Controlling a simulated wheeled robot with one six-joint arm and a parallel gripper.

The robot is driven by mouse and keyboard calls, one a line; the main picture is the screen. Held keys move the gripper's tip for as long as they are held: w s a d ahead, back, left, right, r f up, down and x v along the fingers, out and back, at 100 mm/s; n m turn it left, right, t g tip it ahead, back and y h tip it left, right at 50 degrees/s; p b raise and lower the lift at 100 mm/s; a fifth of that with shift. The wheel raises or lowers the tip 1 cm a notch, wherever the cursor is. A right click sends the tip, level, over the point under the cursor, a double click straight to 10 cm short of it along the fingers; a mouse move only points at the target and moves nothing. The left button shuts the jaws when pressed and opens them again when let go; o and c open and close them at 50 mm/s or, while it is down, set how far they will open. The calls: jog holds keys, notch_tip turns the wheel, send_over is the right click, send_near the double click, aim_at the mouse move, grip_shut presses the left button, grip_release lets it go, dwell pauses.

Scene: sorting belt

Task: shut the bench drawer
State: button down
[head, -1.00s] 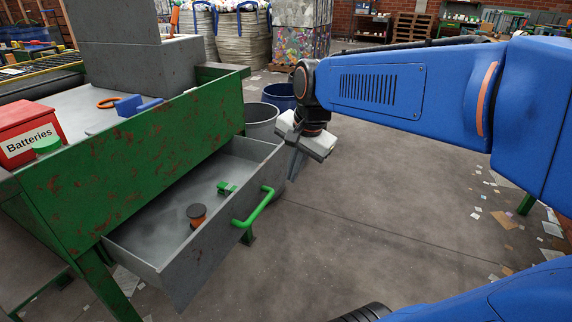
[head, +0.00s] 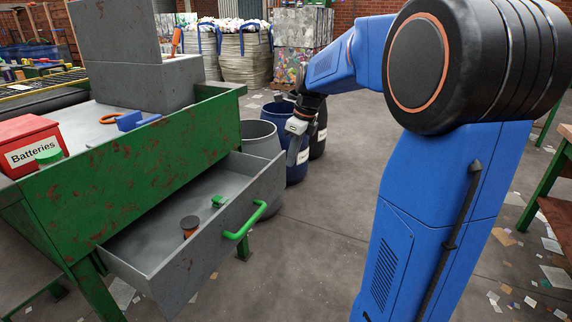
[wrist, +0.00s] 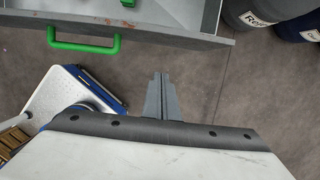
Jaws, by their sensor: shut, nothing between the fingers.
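The grey bench drawer (head: 215,222) stands pulled out from the green bench (head: 130,165) in the head view. Its green handle (head: 245,220) is on the front face. A dark round object with an orange-brown side (head: 189,226) and a small green piece (head: 219,200) lie inside. My gripper (head: 294,158) is shut and empty, past the drawer's far front corner and apart from it. In the wrist view the fingers (wrist: 160,78) point toward the drawer front, with the handle (wrist: 84,42) to their left and a gap of floor between.
A red Batteries box (head: 32,144), blue and orange items lie on the bench top. A grey bin (head: 262,140) and a blue barrel (head: 285,125) stand behind the drawer's far end. Open floor (head: 320,230) lies in front of the drawer, with scattered paper at right.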

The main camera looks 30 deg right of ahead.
aim_at(275, 175)
jog(key=shift+w+a+f, duration=0.6)
jog(key=shift+w+f, duration=0.2)
jog(key=shift+f, duration=0.6)
jog(key=shift+w+a+f, duration=0.65)
jog(key=shift+w+f, duration=0.2)
jog(key=shift+f, duration=0.6)
jog(key=shift+w+a+f, duration=0.6)
jog(key=shift+w+f, duration=0.2)
jog(key=shift+f, duration=0.6)
jog(key=w+a, duration=1.2)
jog(key=w, duration=0.5)
jog(key=shift+a, duration=0.2)
jog(key=shift+w, duration=0.1)
jog(key=shift+d, duration=0.1)
